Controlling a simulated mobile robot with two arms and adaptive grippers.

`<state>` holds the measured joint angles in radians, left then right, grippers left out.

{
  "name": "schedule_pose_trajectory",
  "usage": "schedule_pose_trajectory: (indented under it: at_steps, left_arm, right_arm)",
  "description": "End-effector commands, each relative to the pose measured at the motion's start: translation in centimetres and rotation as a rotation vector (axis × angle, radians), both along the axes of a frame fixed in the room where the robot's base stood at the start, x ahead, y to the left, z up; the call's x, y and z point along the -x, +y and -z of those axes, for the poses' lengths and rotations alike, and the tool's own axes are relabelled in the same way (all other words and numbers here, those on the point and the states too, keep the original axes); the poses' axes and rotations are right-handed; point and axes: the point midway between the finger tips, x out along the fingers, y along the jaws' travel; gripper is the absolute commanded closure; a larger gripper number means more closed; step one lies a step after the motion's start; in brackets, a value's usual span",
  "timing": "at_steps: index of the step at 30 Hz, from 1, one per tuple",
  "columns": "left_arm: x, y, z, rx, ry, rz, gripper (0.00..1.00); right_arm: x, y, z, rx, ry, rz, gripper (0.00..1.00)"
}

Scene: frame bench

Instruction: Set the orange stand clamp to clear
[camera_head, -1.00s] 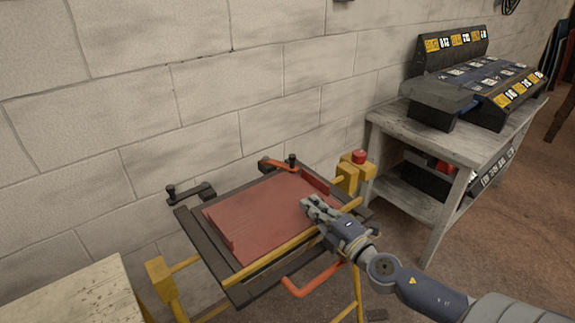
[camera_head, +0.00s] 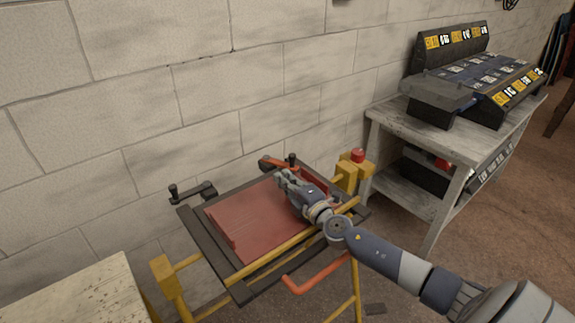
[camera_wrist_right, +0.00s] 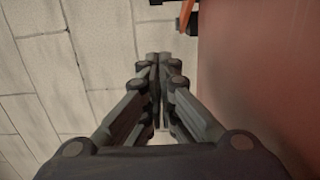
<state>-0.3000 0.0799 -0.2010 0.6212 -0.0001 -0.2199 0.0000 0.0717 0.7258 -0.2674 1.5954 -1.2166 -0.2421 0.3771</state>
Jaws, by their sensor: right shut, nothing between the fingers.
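The orange stand clamp (camera_head: 268,163) is at the back edge of the yellow stand, to the right of a dark clamp (camera_head: 192,192). A small orange and dark part of it shows at the top of the right wrist view (camera_wrist_right: 186,14). My right gripper (camera_head: 281,174) is shut and empty. It is close in front of the orange clamp, above the red panel (camera_head: 245,222), and I see no contact with the clamp. The gripper's shut fingers also show in the right wrist view (camera_wrist_right: 158,62). My left gripper is not in view.
The yellow stand has a front rail (camera_head: 265,256) and an orange bar (camera_head: 315,274) below it. A red knob (camera_head: 357,155) tops its right post. A grey bench (camera_head: 385,115) with dark equipment stands right. A pale tabletop (camera_head: 75,300) is at lower left. A block wall is behind.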

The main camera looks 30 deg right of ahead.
Motion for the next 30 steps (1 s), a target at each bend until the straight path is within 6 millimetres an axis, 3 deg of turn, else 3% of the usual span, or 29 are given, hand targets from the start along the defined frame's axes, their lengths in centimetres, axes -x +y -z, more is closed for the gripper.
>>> schedule_pose_trajectory:
  at_steps: [8,16,30]
  left_arm:
    - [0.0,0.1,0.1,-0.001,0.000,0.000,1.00]
    - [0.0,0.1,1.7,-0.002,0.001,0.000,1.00]
    - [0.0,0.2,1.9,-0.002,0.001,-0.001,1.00]
  right_arm:
    - [-3.9,-0.3,0.0,0.001,-0.002,0.002,1.00]
    - [-4.4,-3.6,0.1,0.003,-0.001,0.001,1.00]
    - [-4.5,-4.0,0.0,0.001,0.000,0.000,1.00]
